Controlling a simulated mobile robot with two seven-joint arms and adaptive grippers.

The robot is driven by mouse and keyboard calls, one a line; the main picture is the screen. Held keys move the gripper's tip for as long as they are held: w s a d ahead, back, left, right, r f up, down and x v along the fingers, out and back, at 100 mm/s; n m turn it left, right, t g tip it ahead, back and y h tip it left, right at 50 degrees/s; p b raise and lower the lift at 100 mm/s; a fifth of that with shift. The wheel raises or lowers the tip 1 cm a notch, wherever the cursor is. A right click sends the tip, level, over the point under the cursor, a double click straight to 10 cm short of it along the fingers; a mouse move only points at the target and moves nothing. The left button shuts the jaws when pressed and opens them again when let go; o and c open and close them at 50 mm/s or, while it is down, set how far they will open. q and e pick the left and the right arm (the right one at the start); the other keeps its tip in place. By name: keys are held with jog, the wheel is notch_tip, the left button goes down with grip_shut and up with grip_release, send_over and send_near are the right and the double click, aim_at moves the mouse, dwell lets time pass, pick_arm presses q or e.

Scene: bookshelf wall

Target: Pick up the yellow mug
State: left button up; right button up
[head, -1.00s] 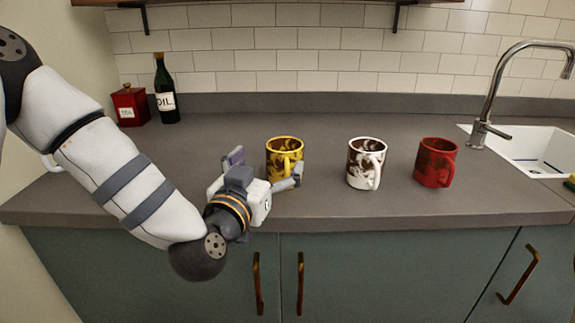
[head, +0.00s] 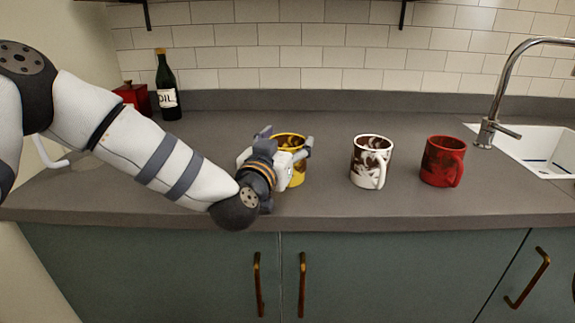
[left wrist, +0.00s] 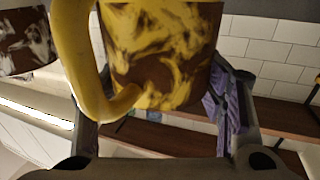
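The yellow mug (head: 293,143), with dark brown patches, stands on the counter in the head view, partly hidden behind my left gripper (head: 287,142). In the left wrist view the yellow mug (left wrist: 165,55) fills the upper middle, with its yellow handle at the left. My left gripper (left wrist: 160,125) is open, its fingers on either side of the mug. One finger is close to the handle and the other is near the mug's right side. I cannot tell whether either finger touches it. My right gripper is not in view.
A white and brown mug (head: 371,161) and a red mug (head: 442,161) stand to the right on the grey counter (head: 330,205). A sink (head: 540,150) with a tap is at the far right.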

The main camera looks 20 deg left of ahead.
pick_arm(q)
jog(key=c, duration=0.7)
jog(key=shift+r, duration=0.25)
jog(key=s+d+r+p, duration=0.1)
jog(key=s+d+r, duration=0.6)
jog(key=s+r, duration=0.5)
jog(key=shift+r+p, duration=0.2)
jog(key=shift+p, duration=0.1)
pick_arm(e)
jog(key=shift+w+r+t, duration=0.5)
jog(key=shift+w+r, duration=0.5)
